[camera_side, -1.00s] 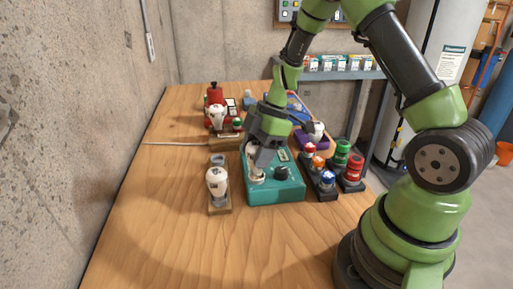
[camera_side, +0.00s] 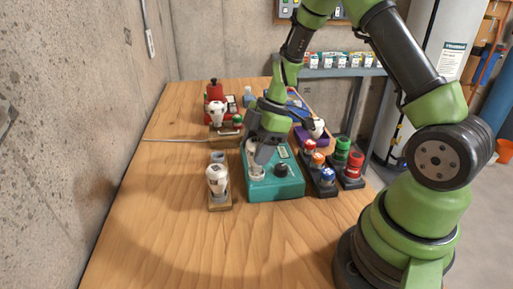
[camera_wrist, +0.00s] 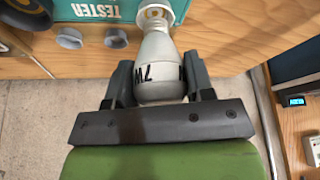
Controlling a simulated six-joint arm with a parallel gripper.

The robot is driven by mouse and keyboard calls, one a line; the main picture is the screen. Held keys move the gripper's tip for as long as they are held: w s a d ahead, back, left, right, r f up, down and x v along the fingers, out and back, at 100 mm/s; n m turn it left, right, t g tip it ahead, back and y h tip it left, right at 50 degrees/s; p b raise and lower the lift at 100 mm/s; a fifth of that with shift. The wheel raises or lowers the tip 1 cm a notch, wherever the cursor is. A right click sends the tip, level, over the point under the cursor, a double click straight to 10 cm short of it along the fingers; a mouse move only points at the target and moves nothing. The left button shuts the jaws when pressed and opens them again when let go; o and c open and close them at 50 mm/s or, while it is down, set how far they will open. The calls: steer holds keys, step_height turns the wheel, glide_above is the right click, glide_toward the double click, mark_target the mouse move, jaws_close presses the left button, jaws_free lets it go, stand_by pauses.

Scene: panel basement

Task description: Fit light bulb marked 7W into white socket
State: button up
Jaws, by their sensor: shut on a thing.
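My gripper (camera_wrist: 158,88) is shut on a white bulb (camera_wrist: 157,62) with "7W" printed on its glass, held by the wide part between the dark fingers. The bulb's narrow end points at a pale round fitting with a yellowish centre (camera_wrist: 155,12), at the edge of the teal tester box (camera_wrist: 88,11). I cannot tell whether the two touch or the bulb is seated. In the side view my gripper (camera_side: 262,150) is over the left part of the tester (camera_side: 275,190), with a white shape (camera_side: 256,172) below the fingers. The white socket cannot be told apart clearly there.
Another white bulb (camera_side: 217,180) stands on a wooden block left of the tester. Red, green and blue capped parts (camera_side: 328,176) stand in dark holders at the right. A red object (camera_side: 215,92) and another bulb (camera_side: 217,112) are behind. The front of the table is clear.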

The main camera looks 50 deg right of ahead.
steer(key=shift+f, duration=0.6)
steer(key=o, duration=0.6)
steer(key=v, duration=1.1)
steer(key=shift+a+r, duration=0.1)
stand_by(0.4)
steer(key=s+a+r+m+t, duration=0.1)
steer(key=s+a+r+m, duration=0.2)
steer(key=s+r+m, duration=0.1)
steer(key=s+a+r+m+t+h, duration=0.1)
steer(key=s+a+r+m+t, duration=0.1)
steer(key=s+m, duration=0.4)
steer(key=s+a+r+m+t+h, duration=0.1)
steer(key=s+a+r+m+t, duration=0.1)
steer(key=s+a+r+m, duration=0.3)
steer(key=shift+a+r+m, duration=0.3)
steer(key=shift+a+m, duration=0.2)
steer(key=shift+m, duration=0.5)
